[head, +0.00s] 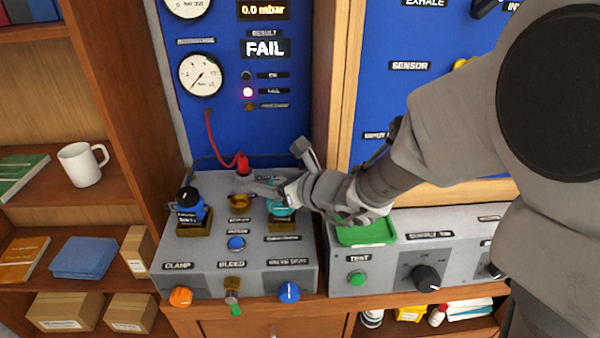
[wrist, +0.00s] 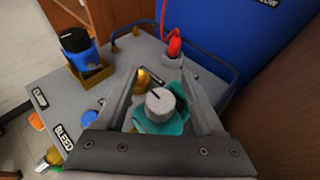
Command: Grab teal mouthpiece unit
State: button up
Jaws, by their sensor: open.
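The teal mouthpiece unit (head: 281,210) sits in a brass-coloured holder (head: 283,225) on the grey testbench box, partly hidden by my gripper in the head view. In the wrist view the teal unit (wrist: 163,122) shows a grey knob-like top (wrist: 160,102) and lies between my two fingers. My gripper (head: 268,188) is open, reaching in from the right over the unit. In the wrist view its fingers (wrist: 158,85) stand on either side of the unit, with a gap visible around the grey top. I cannot tell whether either finger touches it.
A blue unit with a black top (head: 189,205) stands in a holder at left. A red connector (head: 242,163) with a hose rises behind an empty brass socket (head: 241,201). A green tray (head: 366,232) lies on the right box. Knobs line the front edge.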

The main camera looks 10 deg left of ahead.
grip_shut()
dwell(1.4)
